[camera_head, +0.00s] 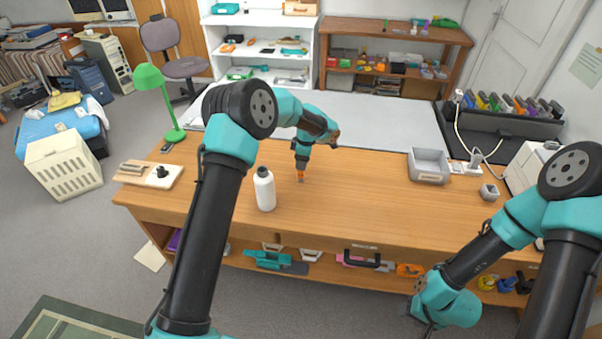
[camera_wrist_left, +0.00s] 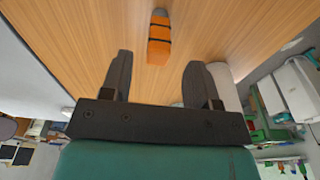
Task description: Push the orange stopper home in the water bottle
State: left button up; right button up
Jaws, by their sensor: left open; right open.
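The white water bottle (camera_head: 264,190) stands upright on the wooden desk, left of my left gripper. Its cap end looks dark grey. The orange stopper (camera_head: 300,175) is on the desk to the right of the bottle, just below my left gripper (camera_head: 301,166). In the left wrist view the stopper (camera_wrist_left: 158,38) shows dark bands and a grey end, beyond the fingertips and apart from them. My left gripper (camera_wrist_left: 158,72) is open and empty. A white shape partly behind one finger is probably the bottle (camera_wrist_left: 220,75). My right wrist is low at the bottom right; its fingers do not show.
A grey tray (camera_head: 429,166) and a small grey cup (camera_head: 489,192) are on the desk at right. The desk between stopper and tray is clear.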

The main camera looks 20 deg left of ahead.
pick_arm(q)
jog(key=shift+a+f, duration=0.2)
jog(key=shift+f, duration=1.1)
jog(key=shift+a+f, duration=0.2)
jog(key=shift+f, duration=1.1)
jog(key=shift+c, duration=0.2)
jog(key=c, duration=0.9)
jog(key=shift+r, duration=0.15)
jog(key=shift+c, duration=0.3)
jog(key=shift+r, duration=1.55)
jog(key=shift+s+d+r, duration=0.1)
jog(key=shift+s+r, duration=0.05)
jog(key=shift+s, duration=0.1)
jog(key=s+d+r, duration=0.1)
jog(key=s+d, duration=0.3)
jog(key=s, duration=1)
jog(key=shift+s+d+r, duration=0.15)
jog(key=shift+s+r, duration=0.05)
jog(key=shift+s, duration=0.2)
